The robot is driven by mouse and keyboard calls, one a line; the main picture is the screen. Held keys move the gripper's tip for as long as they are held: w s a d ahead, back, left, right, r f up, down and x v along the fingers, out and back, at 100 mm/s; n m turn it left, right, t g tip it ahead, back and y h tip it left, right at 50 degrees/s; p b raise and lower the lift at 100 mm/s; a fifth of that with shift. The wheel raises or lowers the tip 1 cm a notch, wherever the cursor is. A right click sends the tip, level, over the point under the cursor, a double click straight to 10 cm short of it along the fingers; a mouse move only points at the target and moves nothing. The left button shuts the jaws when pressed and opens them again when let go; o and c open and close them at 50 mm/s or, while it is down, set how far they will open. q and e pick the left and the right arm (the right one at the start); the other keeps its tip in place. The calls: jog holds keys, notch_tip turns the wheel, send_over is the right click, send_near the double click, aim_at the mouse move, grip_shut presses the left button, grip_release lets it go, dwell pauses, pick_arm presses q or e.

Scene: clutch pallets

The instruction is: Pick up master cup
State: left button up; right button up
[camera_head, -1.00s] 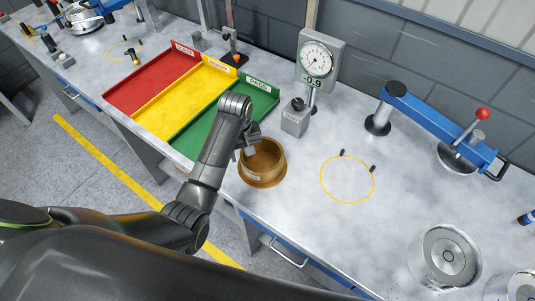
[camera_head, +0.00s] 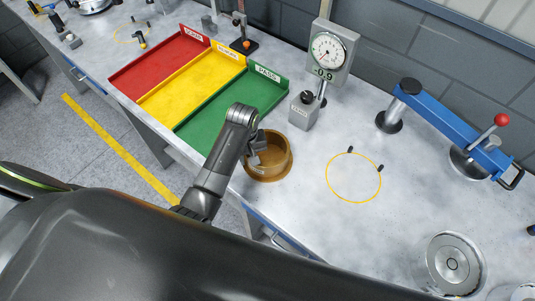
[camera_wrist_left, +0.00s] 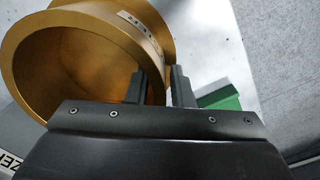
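The master cup is a brass-coloured round cup (camera_head: 283,172) with a wide rim and a small label, standing on the bench near its front edge. My left gripper (camera_head: 257,158) reaches down to the cup's left side. In the left wrist view the cup (camera_wrist_left: 25,75) fills the upper left with its mouth facing the camera. The left gripper's two fingers (camera_wrist_left: 160,85) are apart, one inside the cup's mouth and one outside, with the wall between them. I see no clear contact on both sides. My right gripper is not in view.
Red (camera_head: 160,62), yellow (camera_head: 190,84) and green (camera_head: 215,116) trays lie left of the cup. A dial gauge stand (camera_head: 328,55) and a small grey block (camera_head: 302,112) stand behind it. A yellow ring marking (camera_head: 329,190) and a blue lever clamp (camera_head: 440,120) are to the right.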

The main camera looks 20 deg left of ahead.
pick_arm(q)
jog(key=shift+w+f, duration=0.1)
jog(key=shift+w, duration=0.05)
grip_shut()
dwell(0.9)
jog(key=shift+w, duration=0.15)
